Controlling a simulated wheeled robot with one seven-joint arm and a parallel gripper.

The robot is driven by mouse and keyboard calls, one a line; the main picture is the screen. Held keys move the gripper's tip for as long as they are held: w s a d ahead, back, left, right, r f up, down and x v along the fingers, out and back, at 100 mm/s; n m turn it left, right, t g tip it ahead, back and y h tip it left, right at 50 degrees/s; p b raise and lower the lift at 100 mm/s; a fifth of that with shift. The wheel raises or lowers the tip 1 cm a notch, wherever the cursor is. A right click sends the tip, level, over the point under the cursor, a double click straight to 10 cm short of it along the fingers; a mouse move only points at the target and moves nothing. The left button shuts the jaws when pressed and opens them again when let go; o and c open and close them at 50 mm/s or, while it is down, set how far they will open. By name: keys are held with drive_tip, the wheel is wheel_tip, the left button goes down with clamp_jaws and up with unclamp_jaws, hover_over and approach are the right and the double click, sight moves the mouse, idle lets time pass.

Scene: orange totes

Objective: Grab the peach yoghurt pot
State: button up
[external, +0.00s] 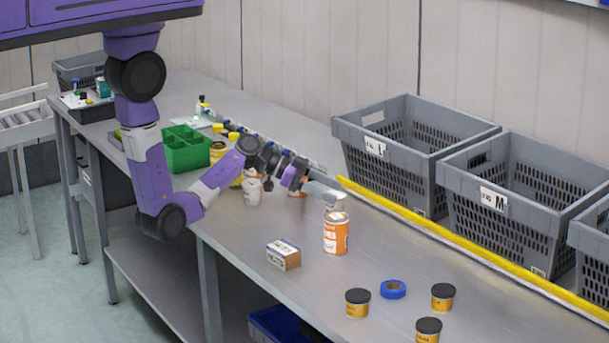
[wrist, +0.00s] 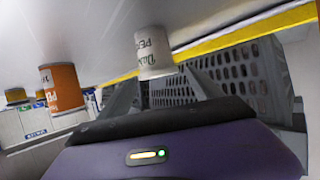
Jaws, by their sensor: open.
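A white pot (wrist: 154,52) with dark lettering that reads in part "PE" stands just ahead of my gripper (wrist: 165,88) in the wrist view; it looks like the peach yoghurt pot. My gripper is open, with its fingertips close to the pot's near end; I cannot tell if they touch. In the external view my gripper (external: 328,192) reaches low over the bench, just behind an orange-and-white can (external: 336,236). The white pot is mostly hidden there by the gripper and can. The can also shows at left in the wrist view (wrist: 63,88).
A small box (external: 283,255), blue tape (external: 393,289) and dark-lidded jars (external: 357,303) lie nearer on the bench. Grey crates (external: 405,160) stand behind a yellow edge strip (external: 430,223). A green bin (external: 187,150) and bottles are to the left.

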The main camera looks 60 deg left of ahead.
drive_tip(key=shift+f, duration=0.3)
drive_tip(key=shift+f+p+x, duration=0.15)
drive_tip(key=shift+p+x, duration=0.15)
drive_tip(key=shift+x, duration=1)
drive_tip(key=shift+f+p+x, duration=0.15)
drive_tip(key=shift+p+x, duration=0.1)
drive_tip(key=shift+x, duration=1.05)
drive_tip(key=shift+a, duration=0.1)
drive_tip(key=c, duration=1.3)
drive_tip(key=shift+c, duration=0.6)
drive_tip(key=shift+r, duration=0.15)
